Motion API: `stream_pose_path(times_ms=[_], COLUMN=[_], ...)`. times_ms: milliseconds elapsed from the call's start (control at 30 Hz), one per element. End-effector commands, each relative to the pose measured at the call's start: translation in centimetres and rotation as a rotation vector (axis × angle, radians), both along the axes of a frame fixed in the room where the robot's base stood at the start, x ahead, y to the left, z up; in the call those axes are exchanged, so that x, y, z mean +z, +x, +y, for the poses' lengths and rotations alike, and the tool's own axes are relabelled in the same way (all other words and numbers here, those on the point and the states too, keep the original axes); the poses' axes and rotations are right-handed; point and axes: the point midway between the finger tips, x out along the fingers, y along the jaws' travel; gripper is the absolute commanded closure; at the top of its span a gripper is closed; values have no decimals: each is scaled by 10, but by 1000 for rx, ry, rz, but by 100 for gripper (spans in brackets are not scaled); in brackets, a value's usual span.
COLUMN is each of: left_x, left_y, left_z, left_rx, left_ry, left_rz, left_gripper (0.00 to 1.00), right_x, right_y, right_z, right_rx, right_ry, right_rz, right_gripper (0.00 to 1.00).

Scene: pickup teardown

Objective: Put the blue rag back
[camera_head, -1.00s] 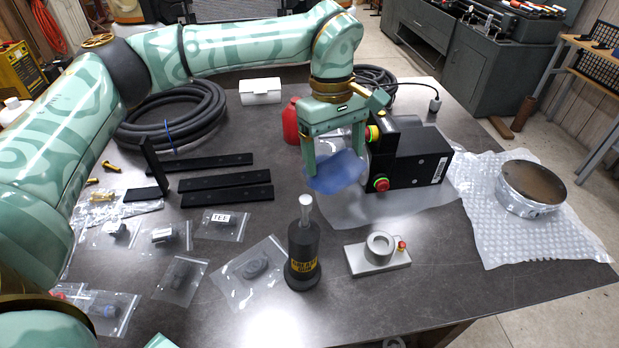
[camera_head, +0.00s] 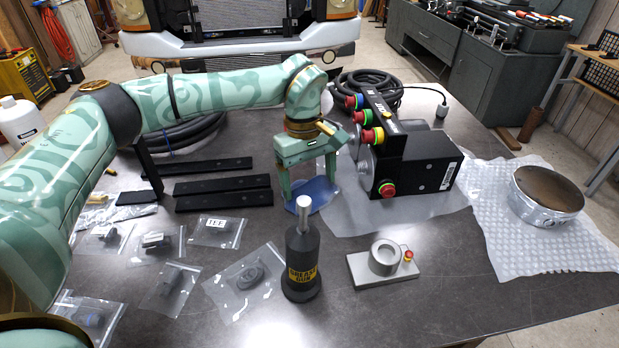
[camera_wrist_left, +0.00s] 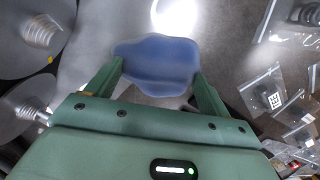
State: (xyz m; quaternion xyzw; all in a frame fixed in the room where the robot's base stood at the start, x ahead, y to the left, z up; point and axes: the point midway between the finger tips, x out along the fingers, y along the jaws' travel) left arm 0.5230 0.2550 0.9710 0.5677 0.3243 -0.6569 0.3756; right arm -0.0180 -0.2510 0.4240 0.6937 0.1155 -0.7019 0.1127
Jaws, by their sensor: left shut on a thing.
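The blue rag (camera_head: 322,192) is a flat, rounded piece of cloth on the dark table, behind the black grease bottle. My left gripper (camera_head: 309,186) is shut on it, pointing down with a finger at each side. The rag is at or just above the tabletop; I cannot tell if it touches. In the left wrist view the rag (camera_wrist_left: 157,62) spans between the fingertips of the left gripper (camera_wrist_left: 158,72). Part of the rag is hidden behind a finger and the bottle's top. My right gripper is not in view.
The grease bottle (camera_head: 302,262) stands close in front. A black box with red buttons (camera_head: 424,165) sits on a plastic sheet to the right. Black bars (camera_head: 222,183) lie left, bagged parts (camera_head: 243,277) front left. A grey fixture (camera_head: 384,268) stands front right.

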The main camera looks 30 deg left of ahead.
Motion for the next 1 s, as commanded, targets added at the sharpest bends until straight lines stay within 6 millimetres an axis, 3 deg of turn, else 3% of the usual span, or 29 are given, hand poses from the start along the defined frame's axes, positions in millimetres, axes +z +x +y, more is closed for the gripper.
stream_pose_path(times_ms=[67,100,167,467,800,1000], left_x=[-1,-2,-2,5,80,112], left_y=[0,0,0,0,6,8], left_z=[0,0,0,0,9,13], left_rx=[0,0,0,0,3,0], left_ry=[0,1,0,0,0,0], left_rz=[0,1,0,-2,-6,-4], left_gripper=[38,17,0,0,0,0], right_x=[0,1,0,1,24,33], right_y=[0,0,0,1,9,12], right_z=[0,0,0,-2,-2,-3], right_rx=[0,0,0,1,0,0], right_ry=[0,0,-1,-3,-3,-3], right_rz=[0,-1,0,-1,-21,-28], right_gripper=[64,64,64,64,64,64])
